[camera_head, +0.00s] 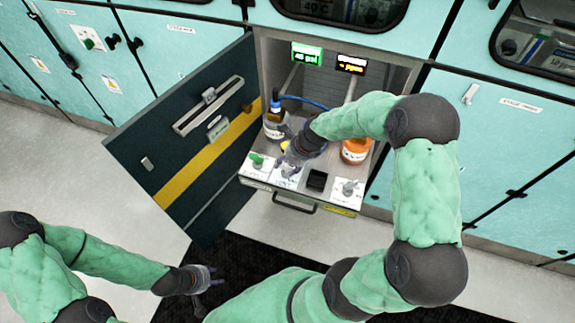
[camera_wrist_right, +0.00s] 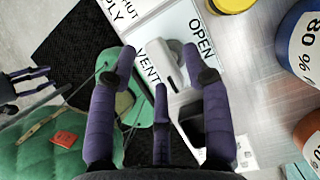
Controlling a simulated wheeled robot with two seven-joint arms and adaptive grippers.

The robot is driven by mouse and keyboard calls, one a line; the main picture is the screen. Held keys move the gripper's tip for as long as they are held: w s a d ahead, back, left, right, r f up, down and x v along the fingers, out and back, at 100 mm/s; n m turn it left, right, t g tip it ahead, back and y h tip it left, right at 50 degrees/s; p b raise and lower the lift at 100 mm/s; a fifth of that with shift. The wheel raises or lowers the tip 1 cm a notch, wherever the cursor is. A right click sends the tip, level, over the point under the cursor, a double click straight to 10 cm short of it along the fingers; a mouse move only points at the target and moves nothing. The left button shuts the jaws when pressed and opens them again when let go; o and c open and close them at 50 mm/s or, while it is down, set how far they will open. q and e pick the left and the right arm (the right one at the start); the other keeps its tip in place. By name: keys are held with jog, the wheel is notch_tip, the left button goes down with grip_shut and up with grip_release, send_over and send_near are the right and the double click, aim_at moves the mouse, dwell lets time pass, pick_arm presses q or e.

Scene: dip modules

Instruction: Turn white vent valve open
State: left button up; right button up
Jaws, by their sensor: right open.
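The white vent valve (camera_wrist_right: 171,66) sits on a white label plate reading VENT and OPEN. In the right wrist view its pale handle lies between the spread purple fingertips of my right gripper (camera_wrist_right: 164,70), and a gap shows beside it. In the head view my right gripper (camera_head: 293,155) is over the front tray, largely covering the valve; the label plate (camera_head: 287,172) shows below it. My left gripper (camera_head: 207,277) is low in front of the cabinet, empty, with its fingers apart.
A green valve (camera_head: 256,160) stands left of the vent plate, a black block (camera_head: 316,180) and another pale valve (camera_head: 348,188) to its right. A blue-capped bottle (camera_head: 275,122) and an orange bottle (camera_head: 356,150) stand behind. The open dark door (camera_head: 190,140) blocks the left side.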

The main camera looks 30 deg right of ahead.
grip_shut()
jog(key=shift+n, duration=0.3)
jog(key=n+g+p, duration=0.1)
jog(key=n+p, duration=0.1)
jog(key=n+y+p, duration=0.1)
jog(key=n, duration=0.1)
jog(key=shift+d+r+n+g+p, duration=0.1)
jog(key=shift+d+n+g+p, duration=0.05)
jog(key=shift+n+g+p, duration=0.2)
jog(key=n+g+p, duration=0.1)
jog(key=n, duration=0.1)
jog(key=n+g+p, duration=0.1)
jog(key=n+p, duration=0.1)
jog(key=shift+w+d+n+y, duration=0.1)
jog(key=shift+w+n+y, duration=0.05)
jog(key=shift+n+y, duration=0.15)
jog(key=n+p, duration=0.1)
jog(key=n, duration=0.1)
jog(key=n+g, duration=0.1)
jog(key=n, duration=0.1)
jog(key=shift+w+g+p, duration=0.1)
jog(key=shift+g+p, duration=0.15)
jog(key=shift+p, duration=0.1)
jog(key=shift+w+d+n+g+h+p, duration=0.1)
jog(key=shift+n+g+h+p, duration=0.2)
jog(key=shift+n, duration=0.75)
jog(key=shift+n+g+h+p, duration=0.15)
jog(key=shift+n+g, duration=0.25)
jog(key=shift+n, duration=0.6)
